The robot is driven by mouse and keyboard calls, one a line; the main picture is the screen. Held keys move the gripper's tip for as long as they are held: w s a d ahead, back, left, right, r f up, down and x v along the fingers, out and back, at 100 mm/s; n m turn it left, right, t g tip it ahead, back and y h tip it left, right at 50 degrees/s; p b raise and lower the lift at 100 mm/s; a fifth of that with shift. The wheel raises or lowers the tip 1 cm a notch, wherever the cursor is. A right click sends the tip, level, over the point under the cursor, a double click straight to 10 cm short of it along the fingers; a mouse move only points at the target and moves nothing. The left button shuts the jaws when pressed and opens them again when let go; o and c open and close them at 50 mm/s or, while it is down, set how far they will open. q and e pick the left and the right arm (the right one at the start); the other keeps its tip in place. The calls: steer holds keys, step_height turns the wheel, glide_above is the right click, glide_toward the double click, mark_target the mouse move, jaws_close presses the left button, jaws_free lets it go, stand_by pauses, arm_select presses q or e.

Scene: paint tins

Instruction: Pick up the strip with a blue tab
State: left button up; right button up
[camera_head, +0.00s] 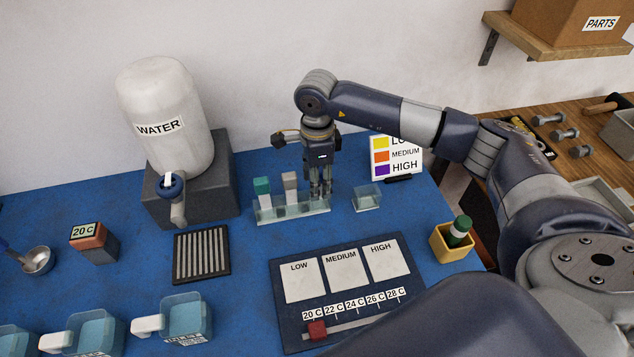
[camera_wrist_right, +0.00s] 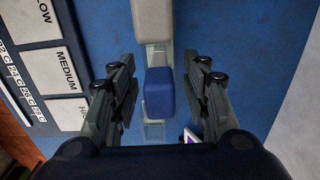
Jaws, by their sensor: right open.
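My right gripper (camera_head: 321,190) points straight down at the right end of the clear rack (camera_head: 265,217). It is open. In the right wrist view the blue tab (camera_wrist_right: 159,92) lies between the two open fingers, with a gap on both sides. In the head view the gripper hides this blue-tabbed strip. A grey-tabbed strip (camera_head: 290,181) and a teal-tabbed strip (camera_head: 262,186) stand upright in the rack to the left; the grey tab (camera_wrist_right: 153,20) also shows in the wrist view. My left gripper is not in view.
A small clear container (camera_head: 367,197) and the colour card (camera_head: 396,158) stand right of the rack. The water dispenser (camera_head: 166,120) is at the left. A dark drain mat (camera_head: 201,253) and the LOW/MEDIUM/HIGH board (camera_head: 345,300) lie in front. A yellow cup (camera_head: 447,243) stands front right.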

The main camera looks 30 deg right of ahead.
steer(key=c, duration=1)
steer(key=shift+r, duration=0.1)
